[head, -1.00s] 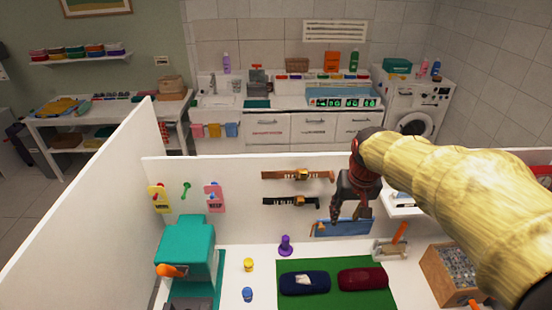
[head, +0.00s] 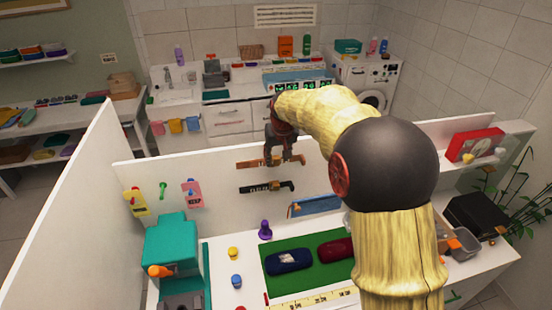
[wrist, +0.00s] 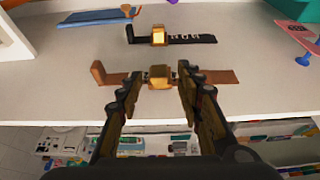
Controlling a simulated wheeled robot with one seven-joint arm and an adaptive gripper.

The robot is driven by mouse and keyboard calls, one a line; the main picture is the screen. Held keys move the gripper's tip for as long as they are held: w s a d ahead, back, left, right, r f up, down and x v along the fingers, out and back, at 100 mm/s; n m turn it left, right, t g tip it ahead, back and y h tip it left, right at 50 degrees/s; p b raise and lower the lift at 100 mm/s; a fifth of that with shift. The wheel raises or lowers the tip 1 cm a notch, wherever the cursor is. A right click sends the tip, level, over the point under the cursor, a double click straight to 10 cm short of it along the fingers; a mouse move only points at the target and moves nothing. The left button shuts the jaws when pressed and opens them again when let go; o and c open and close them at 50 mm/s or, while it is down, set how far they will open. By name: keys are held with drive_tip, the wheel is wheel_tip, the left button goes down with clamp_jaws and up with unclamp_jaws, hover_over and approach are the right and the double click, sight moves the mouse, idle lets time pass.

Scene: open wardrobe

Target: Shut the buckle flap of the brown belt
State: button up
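The brown belt (head: 252,164) is mounted level on the white partition, its buckle area partly behind my gripper in the head view. In the wrist view the brown strap (wrist: 217,77) runs right from the gold buckle (wrist: 160,76), and a shorter brown end (wrist: 102,74) sticks out left. My gripper (wrist: 159,80) is open, with one finger on each side of the buckle in the picture; I cannot tell whether they touch it. In the head view my gripper (head: 285,158) is at the belt's right part. The buckle flap's position is unclear.
A black belt (head: 262,187) with a gold buckle hangs just below. A blue item (head: 315,205) hangs lower right. Pink and yellow tags hang left on the partition. A green mat (head: 305,272) with rolled items lies below.

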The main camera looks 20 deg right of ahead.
drive_tip(key=shift+x, duration=0.75)
drive_tip(key=c, duration=0.3)
clamp_jaws()
